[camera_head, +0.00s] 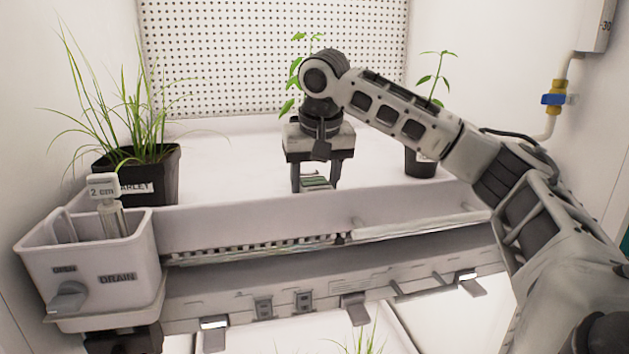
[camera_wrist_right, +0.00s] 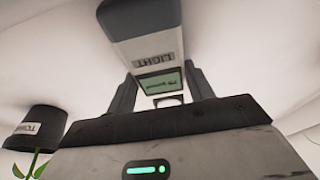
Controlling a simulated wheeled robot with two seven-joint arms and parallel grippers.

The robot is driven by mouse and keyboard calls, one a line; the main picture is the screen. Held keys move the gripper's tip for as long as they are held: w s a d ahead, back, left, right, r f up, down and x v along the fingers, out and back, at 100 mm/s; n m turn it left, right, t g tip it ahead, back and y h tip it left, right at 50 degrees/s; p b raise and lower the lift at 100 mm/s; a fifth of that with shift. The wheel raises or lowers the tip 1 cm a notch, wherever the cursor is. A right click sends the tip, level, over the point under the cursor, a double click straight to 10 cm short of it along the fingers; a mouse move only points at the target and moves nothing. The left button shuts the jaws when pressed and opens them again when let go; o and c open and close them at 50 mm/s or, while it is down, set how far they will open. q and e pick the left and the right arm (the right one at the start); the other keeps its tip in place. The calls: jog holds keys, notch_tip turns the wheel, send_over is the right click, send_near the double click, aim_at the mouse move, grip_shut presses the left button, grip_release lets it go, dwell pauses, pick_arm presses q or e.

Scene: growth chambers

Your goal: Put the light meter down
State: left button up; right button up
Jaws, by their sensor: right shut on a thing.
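My right gripper (camera_head: 316,181) is shut on the light meter (camera_head: 315,182), over the white tray floor between the barley pot and the right pot. In the head view only the meter's greenish screen and part of its body show between the fingers. In the right wrist view the light meter (camera_wrist_right: 148,45) is a dark-edged body with a "LIGHT" label and a green display, between the fingertips (camera_wrist_right: 155,85). I cannot tell whether the meter touches the tray floor. My left gripper is not in view.
A barley pot (camera_head: 160,178) stands at the left. A black pot (camera_head: 420,163) stands at the right, and a leafy plant (camera_head: 293,75) shows behind my gripper. A drain box (camera_head: 90,262) fills the tray's front left corner. The tray's front wall (camera_head: 260,222) is raised. White floor lies clear left of the gripper.

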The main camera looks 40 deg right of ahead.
aim_at(317, 188)
jog(key=shift+f, duration=0.15)
jog(key=shift+f, duration=0.1)
jog(key=o, duration=1.2)
jog(key=shift+f, duration=0.1)
jog(key=v, duration=0.8)
jog(key=shift+w, duration=0.15)
jog(key=v, duration=0.4)
